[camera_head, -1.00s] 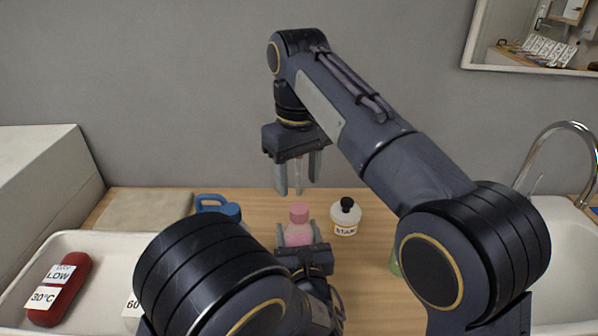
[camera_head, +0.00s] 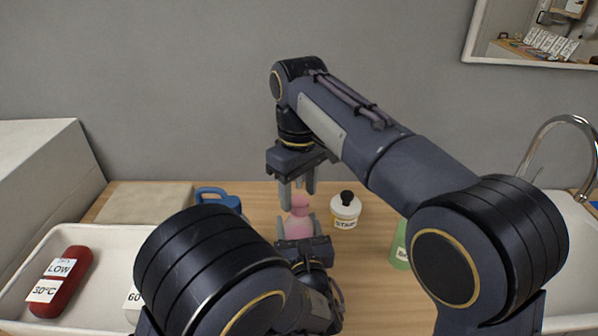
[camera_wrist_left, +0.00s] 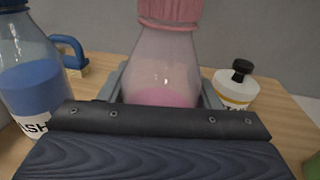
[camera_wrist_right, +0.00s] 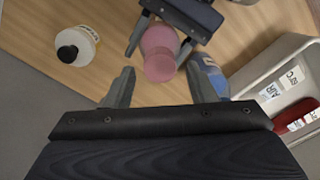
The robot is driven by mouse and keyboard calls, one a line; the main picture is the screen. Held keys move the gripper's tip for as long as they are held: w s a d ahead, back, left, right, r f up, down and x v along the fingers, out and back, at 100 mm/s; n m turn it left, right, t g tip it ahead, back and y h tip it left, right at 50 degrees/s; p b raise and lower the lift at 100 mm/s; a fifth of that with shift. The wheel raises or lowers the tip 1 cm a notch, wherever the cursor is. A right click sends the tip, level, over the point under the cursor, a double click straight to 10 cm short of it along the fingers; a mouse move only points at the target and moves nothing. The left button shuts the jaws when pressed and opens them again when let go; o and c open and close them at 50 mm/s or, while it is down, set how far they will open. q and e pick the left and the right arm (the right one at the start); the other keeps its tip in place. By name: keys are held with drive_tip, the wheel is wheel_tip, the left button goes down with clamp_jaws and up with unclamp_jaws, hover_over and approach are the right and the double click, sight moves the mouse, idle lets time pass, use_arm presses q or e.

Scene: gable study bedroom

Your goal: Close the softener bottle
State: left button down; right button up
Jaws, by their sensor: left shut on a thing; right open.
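The softener bottle (camera_head: 300,222) is translucent pink with a pink cap on its neck, upright on the wooden counter. It fills the middle of the left wrist view (camera_wrist_left: 163,75). My left gripper (camera_head: 297,232) is shut on the bottle's body. My right gripper (camera_head: 297,190) points down, open, just above and around the height of the cap (camera_head: 299,203). In the right wrist view the pink cap (camera_wrist_right: 160,66) lies beyond and between the open fingertips, apart from them. I cannot tell whether the cap is fully tightened.
A white STARCH bottle (camera_head: 345,212) with a black cap stands just right. A blue bottle (camera_wrist_left: 35,85) is to the left. A green bottle (camera_head: 401,254) is partly behind my right arm. A white tray (camera_head: 30,262) holds a red bottle (camera_head: 62,280). A sink is at right.

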drive_tip(key=shift+f, duration=1.1)
drive_tip(key=c, duration=1)
drive_tip(key=o, duration=1.2)
drive_tip(key=shift+c, duration=0.2)
drive_tip(key=shift+r, duration=0.1)
wheel_tip(320, 180, up, 7)
drive_tip(key=shift+r, duration=0.15)
